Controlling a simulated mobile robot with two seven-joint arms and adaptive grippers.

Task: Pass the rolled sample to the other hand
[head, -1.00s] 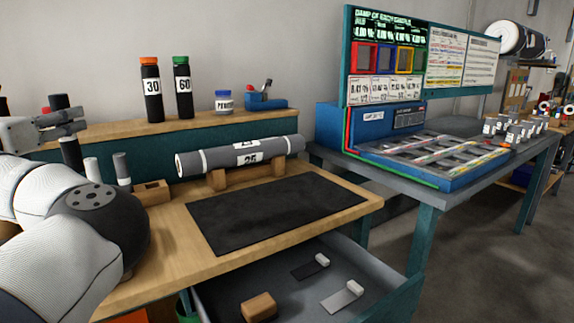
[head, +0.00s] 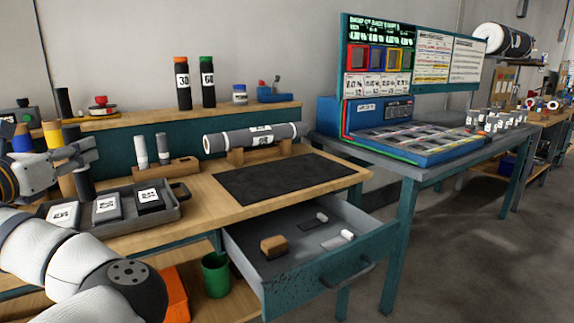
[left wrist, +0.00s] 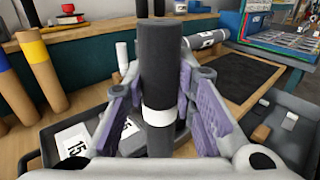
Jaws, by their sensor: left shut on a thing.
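My left gripper (head: 78,158) is at the left of the head view, above the bench near the grey tray. It is shut on a dark grey roll with a white band (left wrist: 160,62), held upright between the purple-padded fingers in the left wrist view. In the head view, the fingers cover part of this dark roll (head: 85,184). My right gripper is in neither current view.
A larger grey roll (head: 232,141) lies on wooden cradles behind a black mat (head: 290,177). A tray (head: 172,212) holds labelled cards. Brown rolls with coloured bands (left wrist: 38,62) stand at left. An open drawer (head: 368,243) juts out below. The mat is bare.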

